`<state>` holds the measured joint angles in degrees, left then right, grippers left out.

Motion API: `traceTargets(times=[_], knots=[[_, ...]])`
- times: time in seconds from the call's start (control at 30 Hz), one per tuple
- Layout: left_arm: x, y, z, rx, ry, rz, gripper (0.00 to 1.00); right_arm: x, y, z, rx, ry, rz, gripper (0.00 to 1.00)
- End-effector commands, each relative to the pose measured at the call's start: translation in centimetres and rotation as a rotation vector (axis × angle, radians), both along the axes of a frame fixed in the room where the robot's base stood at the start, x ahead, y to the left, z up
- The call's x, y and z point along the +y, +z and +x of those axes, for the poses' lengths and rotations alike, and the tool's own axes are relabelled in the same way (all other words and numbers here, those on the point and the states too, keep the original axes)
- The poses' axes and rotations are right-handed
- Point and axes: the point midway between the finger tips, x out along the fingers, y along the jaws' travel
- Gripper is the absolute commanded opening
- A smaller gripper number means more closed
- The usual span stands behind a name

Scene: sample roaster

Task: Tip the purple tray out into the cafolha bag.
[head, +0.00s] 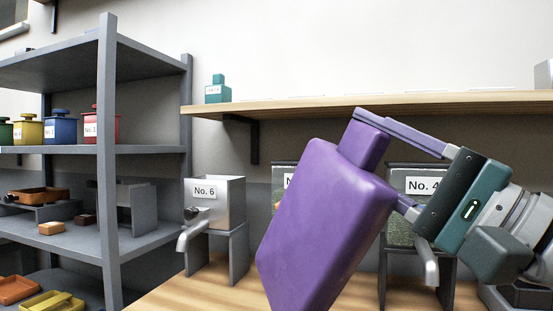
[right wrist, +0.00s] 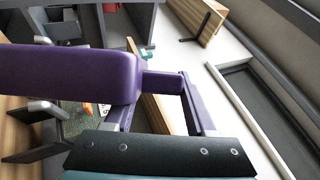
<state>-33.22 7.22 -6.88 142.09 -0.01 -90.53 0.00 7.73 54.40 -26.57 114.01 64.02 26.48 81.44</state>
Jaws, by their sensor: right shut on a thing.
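The purple tray (head: 325,220) is held up in front of the wooden counter in the head view, steeply tilted with its handle stub (head: 362,146) at the top. Its broad side faces me, and I cannot see whether anything is in it. My right gripper (head: 376,150) is shut on that handle, coming in from the right. In the right wrist view the tray (right wrist: 70,75) reaches left from between the two purple fingers. My left gripper is not in view. I cannot make out a cafolha bag in either view.
A hopper labelled No. 6 (head: 217,197) stands on the counter (head: 165,290) left of the tray. A No. 4 unit (head: 408,182) is partly hidden behind my gripper. A grey shelf rack (head: 108,170) with coloured canisters stands at left. A wooden wall shelf (head: 290,107) runs behind.

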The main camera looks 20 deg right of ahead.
Motion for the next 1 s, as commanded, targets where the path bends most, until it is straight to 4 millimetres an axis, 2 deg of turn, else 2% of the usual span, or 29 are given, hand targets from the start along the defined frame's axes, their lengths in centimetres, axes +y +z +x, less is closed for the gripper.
traceTargets(times=[0.03, 0.3, 0.6, 1.0], knots=[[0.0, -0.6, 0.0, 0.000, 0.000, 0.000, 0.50, -0.4, -0.4, 0.1, 0.001, -0.001, 0.015, 0.00], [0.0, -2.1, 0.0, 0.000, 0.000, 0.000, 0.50, -2.4, -0.9, 0.4, 0.019, -0.001, 0.111, 0.00], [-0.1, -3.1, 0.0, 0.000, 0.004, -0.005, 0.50, -4.2, -1.2, 0.7, 0.034, -0.001, 0.199, 0.00], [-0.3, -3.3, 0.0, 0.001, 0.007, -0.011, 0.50, -4.7, -1.2, 0.8, 0.040, 0.000, 0.228, 0.00]])
